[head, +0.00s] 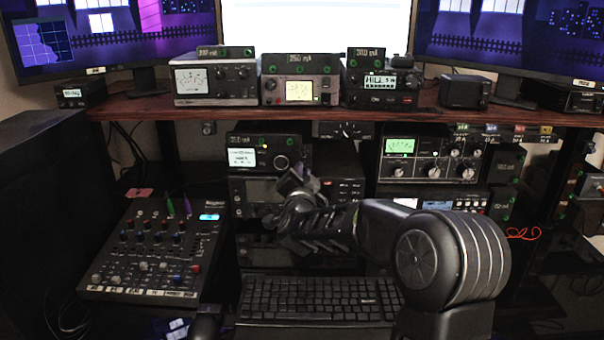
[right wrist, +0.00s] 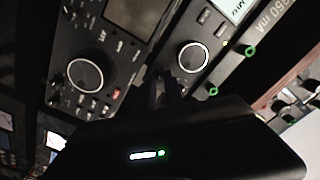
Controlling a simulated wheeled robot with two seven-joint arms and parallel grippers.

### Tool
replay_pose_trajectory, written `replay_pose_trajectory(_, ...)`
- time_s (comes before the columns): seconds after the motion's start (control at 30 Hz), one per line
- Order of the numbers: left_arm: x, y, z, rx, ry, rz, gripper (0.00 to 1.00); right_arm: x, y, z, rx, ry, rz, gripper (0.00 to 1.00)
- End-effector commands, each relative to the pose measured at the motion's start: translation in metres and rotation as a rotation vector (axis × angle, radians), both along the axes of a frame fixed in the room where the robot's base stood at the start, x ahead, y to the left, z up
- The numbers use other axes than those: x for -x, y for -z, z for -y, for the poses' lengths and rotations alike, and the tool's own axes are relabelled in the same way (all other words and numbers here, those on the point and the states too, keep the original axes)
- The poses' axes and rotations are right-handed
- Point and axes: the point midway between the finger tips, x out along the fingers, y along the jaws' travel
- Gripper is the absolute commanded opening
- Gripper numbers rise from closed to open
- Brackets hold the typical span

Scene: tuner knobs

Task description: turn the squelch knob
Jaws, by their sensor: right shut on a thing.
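The small radio (head: 265,140) with a lit white display stands on a larger black transceiver (head: 325,170) in the middle of the lower shelf. Its ringed dial (head: 281,162) also shows in the right wrist view (right wrist: 193,56). My right gripper (head: 292,178) reaches the front of these radios. In the right wrist view its dark fingers (right wrist: 166,88) are shut on a small control just beside the ringed dial, which I take to be the squelch knob. The fingers hide most of that knob, and its label cannot be read. My left gripper cannot be made out.
A mixer (head: 160,245) lies at the left and a keyboard (head: 318,298) in front. A silver-faced radio (head: 430,158) stands to the right. The wooden shelf (head: 215,112) with more radios is above my right gripper. A large dial (right wrist: 85,75) sits on the neighbouring panel.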

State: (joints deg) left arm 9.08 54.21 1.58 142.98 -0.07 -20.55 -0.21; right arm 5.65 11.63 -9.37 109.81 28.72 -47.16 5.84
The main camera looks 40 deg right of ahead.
Motion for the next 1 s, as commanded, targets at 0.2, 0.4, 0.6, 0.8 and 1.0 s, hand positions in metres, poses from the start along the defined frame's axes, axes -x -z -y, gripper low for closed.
replay_pose_trajectory(0.2,0.000,0.001,0.000,0.000,0.000,0.000,0.59,0.000,0.001,0.000,-0.002,0.001,0.001,0.00)
replay_pose_trajectory(0.4,0.000,0.023,0.000,0.000,-0.001,0.000,0.59,0.000,0.007,0.000,-0.077,0.001,0.059,0.00)
replay_pose_trajectory(0.6,0.000,0.060,0.000,0.000,-0.004,-0.001,0.59,0.000,0.009,0.000,-0.263,0.000,0.203,0.00)
replay_pose_trajectory(0.8,0.000,0.070,0.000,0.000,-0.006,-0.002,0.59,0.000,0.003,0.000,-0.376,0.000,0.284,0.00)
replay_pose_trajectory(1.0,0.000,0.067,0.000,0.000,-0.005,-0.002,0.59,0.000,0.001,0.000,-0.379,0.000,0.285,0.00)
